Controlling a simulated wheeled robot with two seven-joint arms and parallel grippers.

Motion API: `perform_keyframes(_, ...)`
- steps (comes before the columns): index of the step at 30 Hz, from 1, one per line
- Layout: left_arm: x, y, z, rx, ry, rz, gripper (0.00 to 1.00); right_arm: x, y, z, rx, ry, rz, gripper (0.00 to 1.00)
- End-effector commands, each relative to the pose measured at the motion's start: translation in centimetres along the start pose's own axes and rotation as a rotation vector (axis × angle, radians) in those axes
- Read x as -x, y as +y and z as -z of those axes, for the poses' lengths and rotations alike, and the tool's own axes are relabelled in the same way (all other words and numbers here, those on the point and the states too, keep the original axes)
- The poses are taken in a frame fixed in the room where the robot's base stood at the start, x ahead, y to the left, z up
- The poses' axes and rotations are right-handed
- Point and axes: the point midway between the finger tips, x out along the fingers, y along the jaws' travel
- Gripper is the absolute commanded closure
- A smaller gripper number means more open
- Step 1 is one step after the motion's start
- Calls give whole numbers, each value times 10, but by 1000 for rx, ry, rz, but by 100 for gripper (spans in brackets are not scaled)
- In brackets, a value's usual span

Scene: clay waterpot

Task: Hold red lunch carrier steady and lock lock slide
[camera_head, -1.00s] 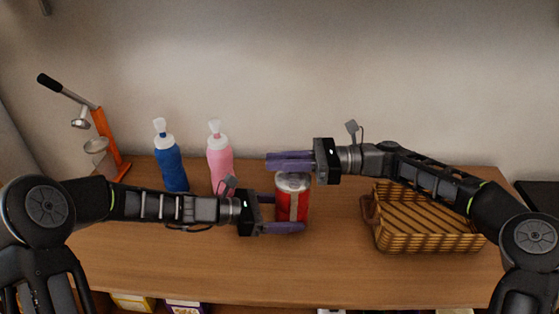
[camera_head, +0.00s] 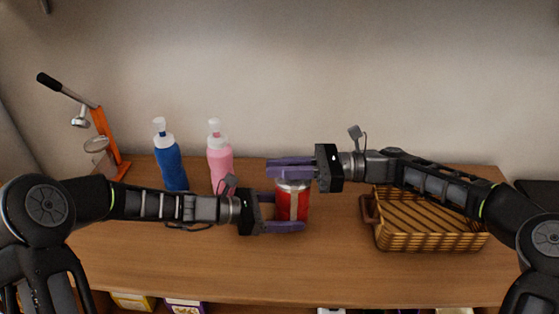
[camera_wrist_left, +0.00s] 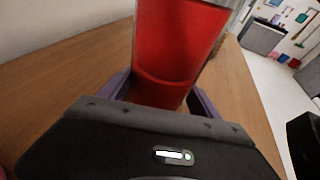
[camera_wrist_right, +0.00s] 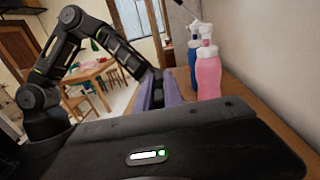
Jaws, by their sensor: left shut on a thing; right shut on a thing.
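The red lunch carrier (camera_head: 292,204) stands upright on the wooden table in the head view, a red cylinder with a pale vertical strip. Its red wall also fills the top of the left wrist view (camera_wrist_left: 175,45). My left gripper (camera_head: 290,213) is shut on its body, one finger on each side. My right gripper (camera_head: 283,168) is at the carrier's top, its purple fingers close together and covering most of the lid. It is shut on a part there. The lock slide cannot be made out behind the fingers.
A blue bottle (camera_head: 170,165) and a pink bottle (camera_head: 220,162) stand to the left of the carrier. An orange press (camera_head: 104,140) is at the far left. A wicker basket (camera_head: 425,240) lies to the right, under my right arm. The table front (camera_head: 330,275) is clear.

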Motion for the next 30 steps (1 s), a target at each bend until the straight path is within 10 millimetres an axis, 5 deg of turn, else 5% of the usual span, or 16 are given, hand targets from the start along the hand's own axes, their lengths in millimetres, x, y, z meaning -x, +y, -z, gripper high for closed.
perform_keyframes(11,1,2,1,3,2,-6,51,-1,13,-1,0,-1,-3,100)
perform_keyframes(12,1,2,1,3,2,-7,51,-1,13,-1,0,-2,-3,86)
perform_keyframes(19,1,2,1,2,2,-5,51,-1,12,0,-1,-1,-2,67)
perform_keyframes(30,1,1,1,1,2,-3,51,3,12,0,-1,0,1,65)
